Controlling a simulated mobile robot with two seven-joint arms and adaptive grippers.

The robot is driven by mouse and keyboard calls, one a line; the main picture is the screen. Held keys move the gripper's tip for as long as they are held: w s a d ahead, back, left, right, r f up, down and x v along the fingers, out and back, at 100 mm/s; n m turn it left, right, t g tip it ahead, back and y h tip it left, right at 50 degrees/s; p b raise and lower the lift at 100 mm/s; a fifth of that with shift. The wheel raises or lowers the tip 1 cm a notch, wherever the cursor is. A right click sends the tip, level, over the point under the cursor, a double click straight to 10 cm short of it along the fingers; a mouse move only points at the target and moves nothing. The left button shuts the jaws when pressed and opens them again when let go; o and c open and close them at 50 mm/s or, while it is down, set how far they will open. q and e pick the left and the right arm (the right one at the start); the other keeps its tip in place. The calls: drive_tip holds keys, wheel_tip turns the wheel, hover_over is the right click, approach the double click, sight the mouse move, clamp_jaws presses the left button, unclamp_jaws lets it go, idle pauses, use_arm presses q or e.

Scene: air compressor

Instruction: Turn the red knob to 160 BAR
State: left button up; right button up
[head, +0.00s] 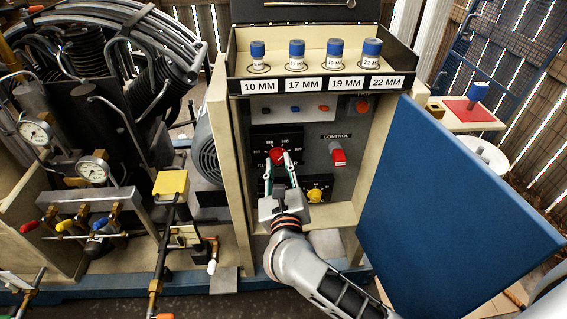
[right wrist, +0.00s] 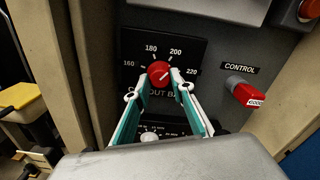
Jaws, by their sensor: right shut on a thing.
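The red knob (head: 277,155) sits on a black dial plate (right wrist: 135,46) inside the open cabinet. In the right wrist view the red knob (right wrist: 158,71) is ringed by the marks 160, 180, 200 and 220, with 160 at the left. A pale line on the knob is too small to read surely. My right gripper (head: 279,162) reaches in from below, its fingers on either side of the knob. The right wrist view shows the gripper (right wrist: 158,80) shut on the knob, with the fingertips partly covering its sides. My left gripper is not in view.
A red CONTROL switch (head: 338,154) is right of the dial, and a yellow knob (head: 315,195) is below. A shelf of blue-capped sockets (head: 296,48) is above. The blue cabinet door (head: 450,200) stands open at right. Gauges (head: 92,172) and valves are at left.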

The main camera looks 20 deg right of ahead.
drive_tip(key=n+p, duration=0.1)
drive_tip(key=n, duration=0.1)
drive_tip(key=r+n+p, duration=0.1)
drive_tip(key=p, duration=0.1)
drive_tip(key=shift+n, duration=0.4)
drive_tip(key=n+p, duration=0.2)
drive_tip(key=p, duration=0.1)
drive_tip(key=shift+f+n, duration=0.1)
drive_tip(key=shift+n, duration=0.2)
drive_tip(key=n+p, duration=0.2)
drive_tip(key=shift+n+p, duration=0.35)
drive_tip(key=shift+n, duration=0.05)
drive_tip(key=n+p, duration=0.3)
drive_tip(key=shift+f+n, duration=0.15)
drive_tip(key=shift+n, duration=0.15)
drive_tip(key=shift+n+p, duration=0.9)
drive_tip(key=shift+p, duration=0.05)
drive_tip(key=n+p, duration=0.3)
drive_tip(key=n, duration=0.1)
drive_tip(key=shift+f, duration=0.2)
use_arm(q)
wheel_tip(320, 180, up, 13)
drive_tip(key=p, duration=0.2)
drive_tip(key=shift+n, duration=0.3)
use_arm(e)
drive_tip(key=shift+f+n, duration=0.1)
drive_tip(key=shift+n, duration=1.6)
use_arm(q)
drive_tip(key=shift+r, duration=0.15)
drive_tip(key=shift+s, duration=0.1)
